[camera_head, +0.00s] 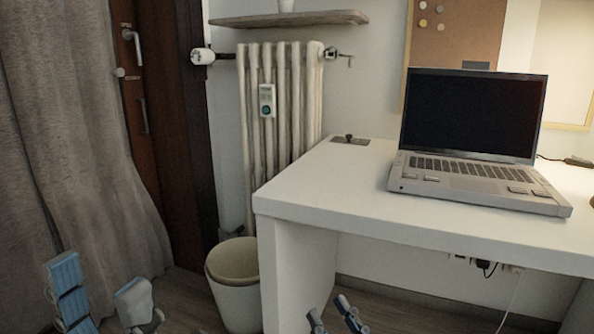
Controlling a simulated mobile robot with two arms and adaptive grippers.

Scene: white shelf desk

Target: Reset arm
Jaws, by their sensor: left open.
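My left gripper (98,292) shows at the bottom left edge, with blue and pale grey parts set apart. It is open, and I see nothing between its fingers. My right gripper (332,312) shows only as two small dark and blue tips at the bottom edge, below the front of the desk. The lower part of it is cut off, so I cannot tell its opening. Neither gripper visibly touches anything.
A white desk (300,195) holds an open laptop (470,140) at the right. A white bin (235,285) stands beside the desk's left leg. A radiator (285,100) is behind, and a grey curtain (75,130) hangs at the left.

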